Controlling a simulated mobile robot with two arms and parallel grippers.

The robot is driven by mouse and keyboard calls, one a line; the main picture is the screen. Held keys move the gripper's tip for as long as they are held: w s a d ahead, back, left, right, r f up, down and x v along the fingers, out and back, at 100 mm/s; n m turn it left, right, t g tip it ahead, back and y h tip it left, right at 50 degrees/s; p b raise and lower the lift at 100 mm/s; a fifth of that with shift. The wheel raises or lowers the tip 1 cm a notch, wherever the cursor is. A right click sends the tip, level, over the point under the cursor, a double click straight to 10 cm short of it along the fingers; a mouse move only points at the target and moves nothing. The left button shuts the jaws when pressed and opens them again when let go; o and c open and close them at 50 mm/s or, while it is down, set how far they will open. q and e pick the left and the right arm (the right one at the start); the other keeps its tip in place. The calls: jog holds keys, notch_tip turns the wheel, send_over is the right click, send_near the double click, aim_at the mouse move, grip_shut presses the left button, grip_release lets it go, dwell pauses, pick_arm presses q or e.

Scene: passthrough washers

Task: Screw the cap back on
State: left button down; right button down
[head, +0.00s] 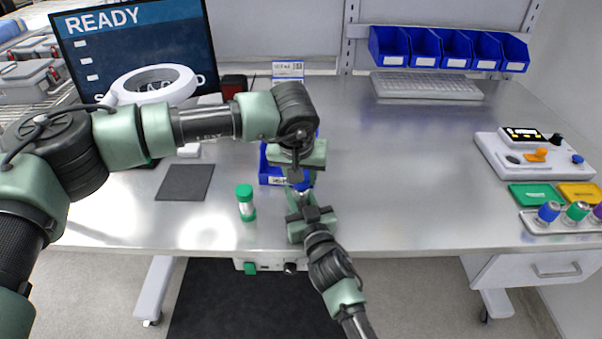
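My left gripper (299,172) reaches in from the left and points down above the middle of the table. My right gripper (302,192) comes up from the bottom, just below it, so the two nearly meet. A small blue piece, possibly a cap (303,184), shows between them. The grippers largely hide it, and I cannot tell which one holds it or whether a container is under it. The fingertips are too small and covered to judge. A small container with a green cap (245,191) stands upright on the table, left of the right gripper and apart from both.
A blue bin (265,172) sits directly behind the grippers. A dark mat (185,182), a ring lamp (155,97) and a screen reading READY (135,50) are at left. A rack with colored caps (562,222) is at far right. The table's right middle (420,170) is clear.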

aim_at(301, 201)
pick_arm(q)
jog(key=shift+f, duration=0.8)
jog(key=shift+f, duration=0.6)
jog(key=m+h, duration=0.1)
jog(key=m, duration=0.2)
jog(key=shift+a+g, duration=0.15)
jog(key=shift+g, duration=0.15)
jog(key=m+h, duration=0.1)
jog(key=m, duration=0.2)
jog(key=shift+m+g, duration=0.3)
jog(key=c, duration=0.9)
grip_release()
